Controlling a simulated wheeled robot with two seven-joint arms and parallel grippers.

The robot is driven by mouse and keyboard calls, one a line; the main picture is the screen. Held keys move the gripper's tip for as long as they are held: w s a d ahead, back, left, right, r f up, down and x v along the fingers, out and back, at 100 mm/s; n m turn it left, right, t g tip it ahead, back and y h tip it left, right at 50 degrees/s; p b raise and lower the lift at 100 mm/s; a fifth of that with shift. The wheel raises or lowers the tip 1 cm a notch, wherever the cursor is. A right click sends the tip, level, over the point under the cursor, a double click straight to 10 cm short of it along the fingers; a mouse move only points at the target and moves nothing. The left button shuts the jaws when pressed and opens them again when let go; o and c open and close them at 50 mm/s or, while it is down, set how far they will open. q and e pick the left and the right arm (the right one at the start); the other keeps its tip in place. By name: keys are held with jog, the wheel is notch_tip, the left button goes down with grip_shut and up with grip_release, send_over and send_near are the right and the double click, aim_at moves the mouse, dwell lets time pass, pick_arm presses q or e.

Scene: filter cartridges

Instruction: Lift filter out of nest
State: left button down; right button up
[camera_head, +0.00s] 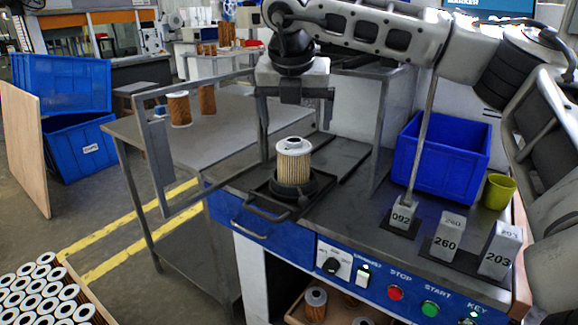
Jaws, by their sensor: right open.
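A filter (294,162) with a pale, pleated side and a white ring-shaped top stands upright in a dark round nest (291,190) on a black tray-like slide with a handle, on the workbench. My right gripper (294,112) hangs pointing down above the filter, its fingers spread apart. The filter's top is below the gripper, and nothing is held. Whether the fingertips reach down beside the filter's top is hard to tell. My left gripper is not in view.
A blue bin (441,152), a green cup (498,191) and numbered weights (447,238) stand on the right of the bench. A metal frame (160,150) stands at the left. Buttons (396,293) line the front panel. A crate of white-topped filters (45,290) is at lower left.

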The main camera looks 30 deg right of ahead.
aim_at(297, 149)
jog(key=x, duration=1.2)
jog(key=shift+w+a+f, duration=0.3)
jog(key=shift+c, duration=0.2)
jog(key=c, duration=1)
